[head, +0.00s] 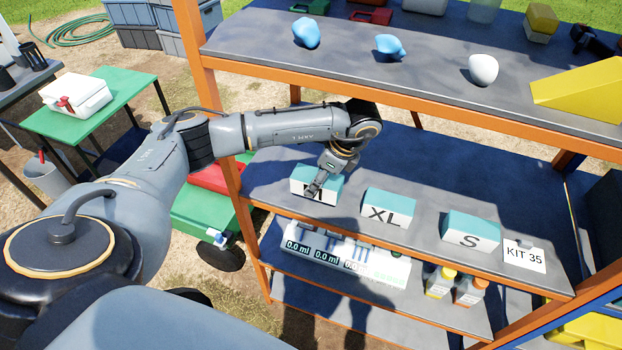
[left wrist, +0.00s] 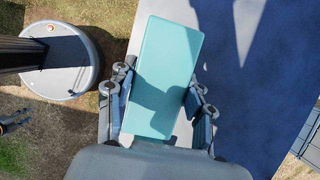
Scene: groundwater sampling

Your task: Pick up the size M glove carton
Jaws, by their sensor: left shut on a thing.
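The size M glove carton (head: 329,189) is a small white box with a teal top, on the left of the middle shelf (head: 410,170). My left gripper (head: 317,186) reaches down over it and partly hides its M label. In the left wrist view the teal carton top (left wrist: 166,75) lies between the two fingers of the left gripper (left wrist: 158,105), which are shut on its sides. Whether the carton is clear of the shelf cannot be told.
The XL carton (head: 389,208) and the S carton (head: 470,232) stand to the right on the same shelf, beside a KIT 35 card (head: 524,255). The upper shelf (head: 350,58) overhangs behind. An orange post (head: 215,110) stands close at left.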

